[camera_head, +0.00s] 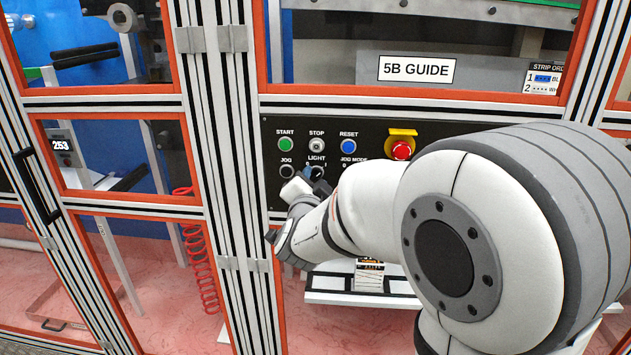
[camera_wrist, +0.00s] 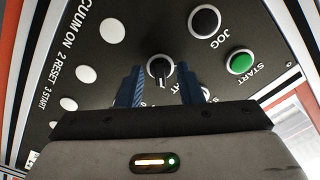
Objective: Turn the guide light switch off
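The guide light switch is a black rotary knob with a pale ring, between my fingers in the wrist view (camera_wrist: 160,70). In the head view it sits under the LIGHT label (camera_head: 317,172), partly covered by my gripper. My gripper (camera_wrist: 162,90) has its two blue fingers apart, one on each side of the knob, with visible gaps. Its label is mostly hidden by the fingers. Whether the fingertips reach down beside the knob or stay just above the panel is hard to tell.
The black panel (camera_head: 272,199) also holds the green START button (camera_head: 285,144), the STOP button (camera_head: 316,145), the blue RESET button (camera_head: 348,146) and the black JOG button (camera_wrist: 205,20). A red emergency stop (camera_head: 402,150) sits to the right. My arm hides the panel's lower right.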

